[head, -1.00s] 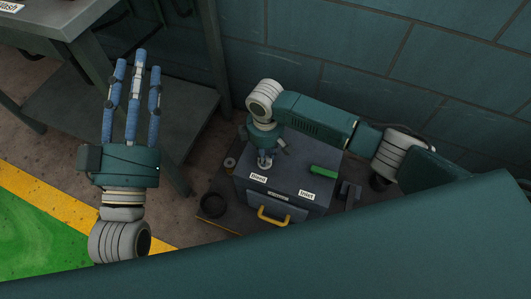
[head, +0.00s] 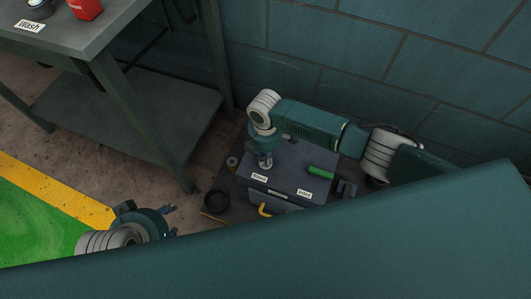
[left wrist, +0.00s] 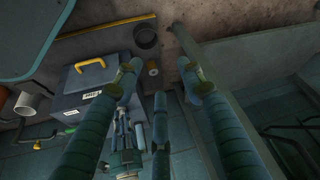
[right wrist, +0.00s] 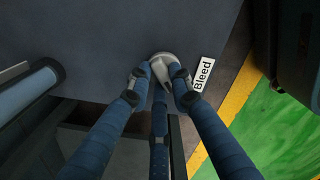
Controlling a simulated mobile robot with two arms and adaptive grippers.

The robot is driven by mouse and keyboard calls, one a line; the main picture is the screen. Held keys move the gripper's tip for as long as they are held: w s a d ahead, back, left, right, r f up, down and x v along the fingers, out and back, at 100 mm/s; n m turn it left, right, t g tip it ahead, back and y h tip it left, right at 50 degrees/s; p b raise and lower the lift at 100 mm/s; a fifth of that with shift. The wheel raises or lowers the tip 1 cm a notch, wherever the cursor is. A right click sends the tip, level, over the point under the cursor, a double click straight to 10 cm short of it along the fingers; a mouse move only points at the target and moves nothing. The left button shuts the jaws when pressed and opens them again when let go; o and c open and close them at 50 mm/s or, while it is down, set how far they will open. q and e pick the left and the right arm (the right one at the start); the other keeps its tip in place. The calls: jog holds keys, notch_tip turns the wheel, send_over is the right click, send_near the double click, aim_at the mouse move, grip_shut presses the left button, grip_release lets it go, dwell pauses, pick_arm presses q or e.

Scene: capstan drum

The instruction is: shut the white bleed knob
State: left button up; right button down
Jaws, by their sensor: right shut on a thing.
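The white bleed knob (right wrist: 163,66) is on the dark top of a box, beside the "Bleed" label (right wrist: 203,74). My right gripper (right wrist: 158,78) is shut on it, with fingers on both sides of it. In the head view my right gripper (head: 265,161) points down at the box's left part, and its fingers hide most of the knob. My left gripper (head: 172,219) is low at the left, apart from the box and partly hidden by a teal surface in front. In the left wrist view its fingers (left wrist: 160,75) are spread and empty.
The dark box (head: 285,165) also carries a green handle (head: 321,172), an "Inlet" label (head: 304,194) and a yellow front handle (head: 265,210). A black ring (head: 216,202) and a small roll (head: 232,162) lie left of it. A workbench (head: 85,40) stands at the left; a block wall is behind.

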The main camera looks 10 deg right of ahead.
jog(key=shift+a+r+n, duration=0.1)
jog(key=shift+n, duration=0.4)
jog(key=n+p, duration=0.1)
jog(key=n, duration=0.3)
jog(key=shift+a+n, duration=0.1)
jog(key=shift+n, duration=0.2)
pick_arm(q)
jog(key=shift+s+a+r+g+p, duration=0.1)
jog(key=shift+s+a+r+g, duration=0.1)
jog(key=shift+s, duration=0.3)
jog(key=shift+s+a+r+g+p, duration=0.1)
jog(key=shift+s+r+g+p, duration=0.1)
jog(key=shift+s, duration=0.25)
jog(key=shift+s+a+r+g+p, duration=0.1)
jog(key=shift+s+r+g, duration=0.1)
jog(key=shift+s, duration=0.3)
pick_arm(e)
jog(key=shift+s+a+n, duration=0.1)
jog(key=shift+n, duration=2.1)
jog(key=c, duration=1.5)
grip_release()
jog(key=shift+c, duration=0.2)
notch_tip(320, 180, up, 12)
